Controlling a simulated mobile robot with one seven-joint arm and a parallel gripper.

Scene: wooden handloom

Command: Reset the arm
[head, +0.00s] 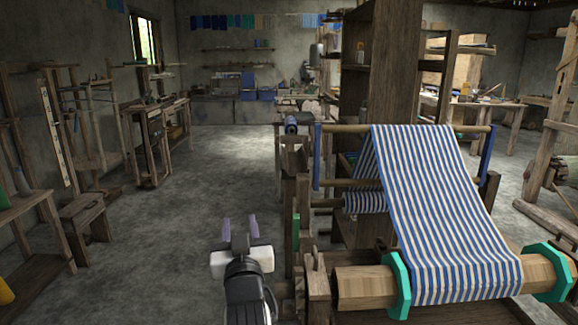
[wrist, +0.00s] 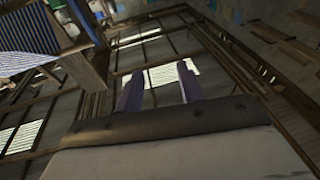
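My gripper (head: 240,229) shows at the bottom centre of the head view, with its two purple fingers apart and nothing between them. It stands over the floor, just left of the wooden handloom (head: 318,285). In the wrist view my gripper (wrist: 159,88) points up toward the roof, and the gap between its fingers is empty. The loom carries blue-and-white striped cloth (head: 440,210) that runs down over a wooden roller with green end pieces. The striped cloth also shows at the top left of the wrist view (wrist: 28,35).
A small wooden stool (head: 82,212) and wooden racks line the left wall. Workbenches and blue bins (head: 266,95) stand at the back. The concrete floor (head: 190,200) left of the loom is clear. The loom and a tall wooden post (head: 368,75) block the right side.

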